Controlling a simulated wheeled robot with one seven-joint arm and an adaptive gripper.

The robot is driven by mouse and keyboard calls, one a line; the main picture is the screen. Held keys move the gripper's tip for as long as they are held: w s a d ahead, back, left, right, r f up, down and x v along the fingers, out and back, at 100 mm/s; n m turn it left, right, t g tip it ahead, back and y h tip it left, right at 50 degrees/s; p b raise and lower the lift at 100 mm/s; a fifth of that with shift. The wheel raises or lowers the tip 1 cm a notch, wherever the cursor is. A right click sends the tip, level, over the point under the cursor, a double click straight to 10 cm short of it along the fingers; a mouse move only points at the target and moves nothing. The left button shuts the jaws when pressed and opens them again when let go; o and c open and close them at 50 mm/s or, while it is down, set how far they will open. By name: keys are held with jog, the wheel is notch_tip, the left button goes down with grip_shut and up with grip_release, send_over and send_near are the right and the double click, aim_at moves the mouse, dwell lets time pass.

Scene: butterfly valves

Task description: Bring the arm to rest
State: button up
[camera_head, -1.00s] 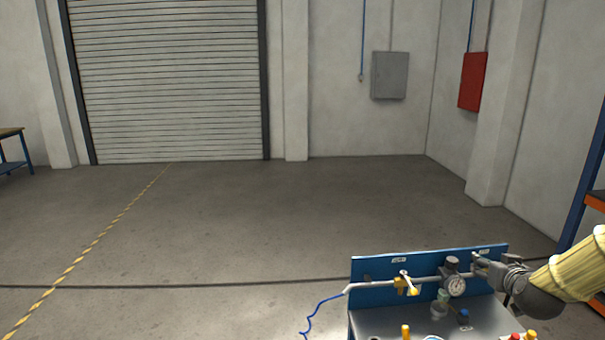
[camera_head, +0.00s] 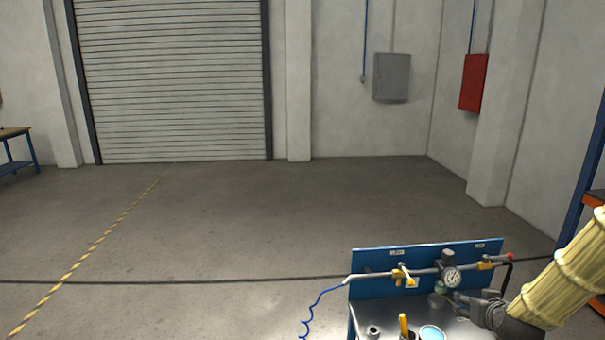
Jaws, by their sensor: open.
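My gripper (camera_head: 462,300) is at the lower right, at the end of my yellow-sleeved arm. It is small in this view and sits low in front of the blue panel (camera_head: 372,261), close to a small greenish jar (camera_head: 439,290); I cannot tell whether it touches the jar. I see nothing held in it. A pipe along the panel carries a yellow-handled valve (camera_head: 401,275) at left, a round gauge (camera_head: 451,276) in the middle and another yellow valve (camera_head: 486,265) with a red tip at right.
The grey bench top (camera_head: 462,327) holds a yellow-handled tool (camera_head: 404,325), a light-blue-topped can (camera_head: 432,333) and a small metal part (camera_head: 373,332). An orange-and-blue rack (camera_head: 594,199) stands at right. The floor left is clear.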

jog(key=s+a+f+g+y, duration=0.1)
jog(key=s+a+f+g, duration=0.1)
jog(key=s+a+f, duration=0.4)
jog(key=s+a+f+n+g, duration=0.1)
jog(key=s+a+f+g, duration=0.1)
jog(key=s+f, duration=0.5)
jog(key=s+a+f+g+y, duration=0.1)
jog(key=s+a+f+g, duration=0.15)
jog(key=a+f, duration=0.45)
jog(key=s+a+f+g, duration=0.25)
jog(key=s+f, duration=0.45)
jog(key=s, duration=0.5)
jog(key=s+a+f+g, duration=0.2)
jog(key=s+a+f, duration=0.3)
jog(key=s, duration=0.6)
notch_tip(320, 180, down, 14)
jog(key=d+b, duration=0.1)
jog(key=b, duration=1.1)
jog(key=shift+s+d+r+n, duration=0.15)
jog(key=shift+r+n, duration=0.1)
jog(key=shift+n, duration=0.05)
